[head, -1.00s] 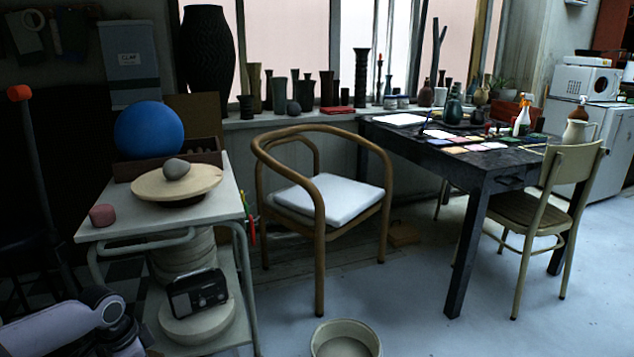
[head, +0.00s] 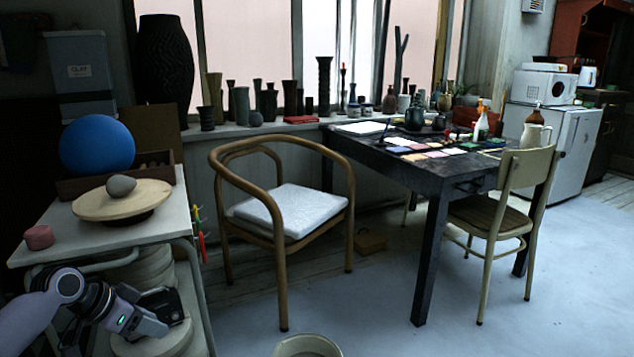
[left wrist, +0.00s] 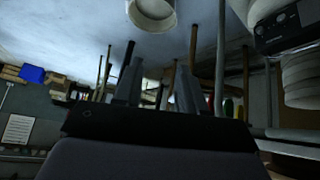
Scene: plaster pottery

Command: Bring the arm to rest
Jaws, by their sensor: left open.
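My left arm comes in at the lower left of the head view. Its gripper (head: 147,320) is beside the lower shelf of the trolley, in front of the black radio (head: 168,301) and partly hiding it. In the left wrist view the two fingers (left wrist: 156,80) stand apart with nothing between them. My right gripper is in neither current view.
The grey trolley (head: 160,222) holds a blue ball (head: 97,146), a round wooden disc (head: 88,205) and a pink block (head: 39,237). A wooden armchair (head: 282,262) stands right of it. A pale bowl (head: 306,346) is on the floor, which is open toward the right.

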